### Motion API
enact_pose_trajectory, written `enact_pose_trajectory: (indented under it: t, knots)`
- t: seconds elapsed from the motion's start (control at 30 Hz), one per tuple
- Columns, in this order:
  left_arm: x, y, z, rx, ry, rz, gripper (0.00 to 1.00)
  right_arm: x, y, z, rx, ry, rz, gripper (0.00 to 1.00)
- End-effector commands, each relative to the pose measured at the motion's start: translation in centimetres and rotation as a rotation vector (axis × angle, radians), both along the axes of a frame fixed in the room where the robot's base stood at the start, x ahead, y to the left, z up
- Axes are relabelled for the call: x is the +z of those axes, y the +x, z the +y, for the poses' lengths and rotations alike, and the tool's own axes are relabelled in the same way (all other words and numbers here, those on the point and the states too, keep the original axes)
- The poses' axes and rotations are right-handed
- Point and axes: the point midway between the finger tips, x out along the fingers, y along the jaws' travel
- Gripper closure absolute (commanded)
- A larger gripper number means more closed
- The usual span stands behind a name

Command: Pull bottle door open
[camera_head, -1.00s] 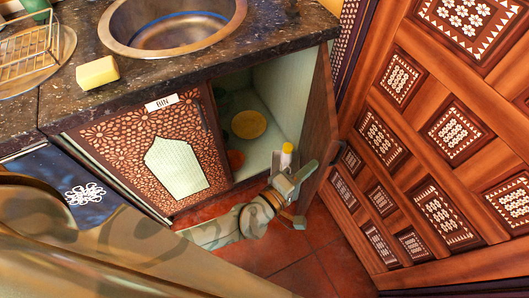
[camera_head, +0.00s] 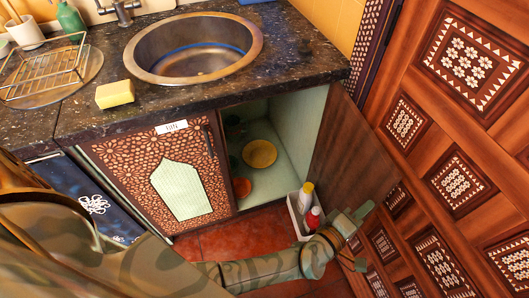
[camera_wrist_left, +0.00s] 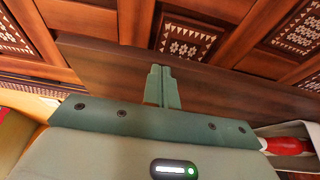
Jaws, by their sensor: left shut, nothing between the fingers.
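The bottle door (camera_head: 350,150) is the brown right-hand door of the sink cabinet, and it stands wide open. A pale caddy (camera_head: 296,218) beside its inner side holds a yellow-capped bottle (camera_head: 306,196) and a red bottle (camera_head: 313,219). My left gripper (camera_head: 360,225) is shut and empty at the lower part of the door's inner side. In the left wrist view, the shut fingers (camera_wrist_left: 162,86) stand before the brown door panel (camera_wrist_left: 225,88); I cannot tell whether they touch it. My right gripper is not in view.
The door marked BIN (camera_head: 180,180) is closed to the left. A large carved wooden panel (camera_head: 440,140) stands close on the right. The counter with the sink (camera_head: 150,77) is above.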

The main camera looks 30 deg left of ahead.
Motion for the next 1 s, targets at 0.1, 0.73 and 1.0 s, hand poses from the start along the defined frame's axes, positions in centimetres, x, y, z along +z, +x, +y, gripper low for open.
enact_pose_trajectory:
  t: [0.1, 0.73, 1.0]
  knots:
    - [0.0, 0.3, -0.3, 0.000, 0.001, 0.000, 1.00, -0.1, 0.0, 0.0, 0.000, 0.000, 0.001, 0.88]
    - [0.0, 0.5, -0.5, 0.000, 0.000, 0.000, 1.00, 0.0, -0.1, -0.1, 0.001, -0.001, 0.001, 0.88]
    - [0.3, -3.4, 1.0, -0.001, 0.002, 0.000, 1.00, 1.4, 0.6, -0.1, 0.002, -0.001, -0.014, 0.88]
